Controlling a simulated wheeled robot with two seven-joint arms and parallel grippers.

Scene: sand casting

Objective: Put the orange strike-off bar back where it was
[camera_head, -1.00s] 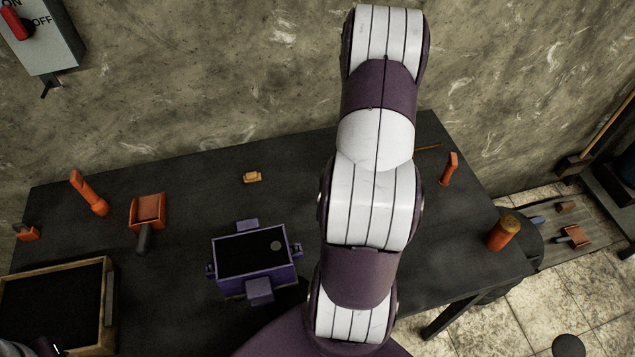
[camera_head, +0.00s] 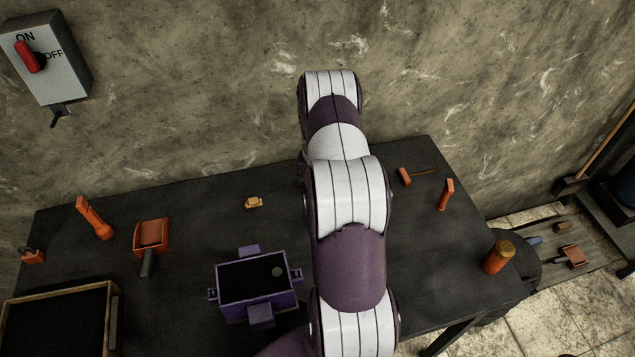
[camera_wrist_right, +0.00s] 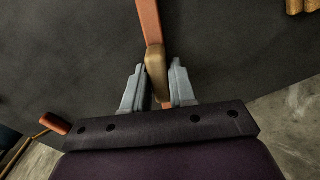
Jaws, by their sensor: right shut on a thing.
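The orange strike-off bar (camera_wrist_right: 149,22) shows in the right wrist view as a long orange strip with a tan section. My right gripper (camera_wrist_right: 157,88) is shut on the tan section, one grey finger on each side. The orange part extends away from the gripper over the dark table. I cannot tell whether the bar touches the table. In the head view, my raised arm hides the right gripper and the bar. My left gripper is not in view.
A purple moulding box (camera_head: 226,300) stands on the dark table (camera_head: 180,205). A small yellow-orange block (camera_head: 254,202) lies behind it. An orange scoop (camera_head: 151,235) and torch-like tool (camera_head: 94,217) are left. An orange-handled rod (camera_head: 405,177), upright orange piece (camera_head: 445,194) and orange cylinder (camera_head: 497,257) are right.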

